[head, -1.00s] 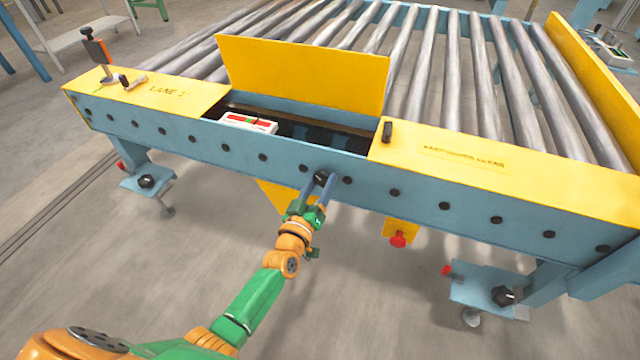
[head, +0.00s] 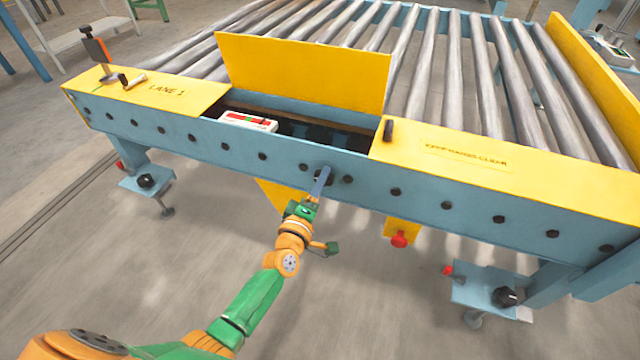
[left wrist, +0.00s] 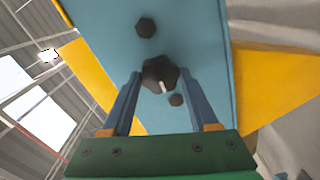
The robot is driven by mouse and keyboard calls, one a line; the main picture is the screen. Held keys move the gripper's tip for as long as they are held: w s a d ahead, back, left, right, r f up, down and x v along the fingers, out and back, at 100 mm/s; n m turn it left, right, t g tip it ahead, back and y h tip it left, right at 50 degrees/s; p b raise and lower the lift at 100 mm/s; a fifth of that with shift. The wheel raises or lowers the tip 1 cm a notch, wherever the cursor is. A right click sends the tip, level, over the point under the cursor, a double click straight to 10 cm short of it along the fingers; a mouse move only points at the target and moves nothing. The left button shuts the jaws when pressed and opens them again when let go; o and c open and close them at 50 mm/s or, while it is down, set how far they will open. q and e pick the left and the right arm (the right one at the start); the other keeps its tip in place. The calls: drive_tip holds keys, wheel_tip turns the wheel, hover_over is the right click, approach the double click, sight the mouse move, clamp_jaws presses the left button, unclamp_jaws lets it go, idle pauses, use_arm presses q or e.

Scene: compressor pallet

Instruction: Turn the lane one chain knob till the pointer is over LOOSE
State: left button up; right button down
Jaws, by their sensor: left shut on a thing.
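The chain knob (left wrist: 160,73) is a dark, lobed knob with a pale pointer mark on the blue front side of the lane one conveyor. My left gripper (head: 322,178) is shut on this knob, one finger on each side, as the left wrist view (left wrist: 158,82) shows. In the head view the fingers mostly hide the knob. A white indicator (head: 247,122) with a red and green strip sits in the open bay behind the front side. Its pointer and lettering are too small to read. My right gripper is not in view.
A yellow flap (head: 305,75) stands up behind the open bay. Yellow covers marked LANE 1 (head: 165,92) and KEEP HANDS CLEAR (head: 465,158) lie either side. A red button (head: 399,240) hangs below the front side. The floor in front is clear.

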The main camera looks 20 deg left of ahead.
use_arm(q)
drive_tip(key=shift+f+n, duration=0.1)
drive_tip(key=shift+n, duration=0.2)
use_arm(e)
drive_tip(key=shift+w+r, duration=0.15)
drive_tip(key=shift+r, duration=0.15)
use_arm(q)
drive_tip(key=o, duration=1.4)
drive_tip(key=shift+c, duration=0.2)
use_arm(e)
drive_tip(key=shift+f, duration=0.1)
use_arm(q)
drive_tip(key=s+p, duration=0.2)
drive_tip(key=s, duration=0.5)
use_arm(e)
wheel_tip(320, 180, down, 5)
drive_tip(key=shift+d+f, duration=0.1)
use_arm(q)
drive_tip(key=shift+s+a, duration=0.1)
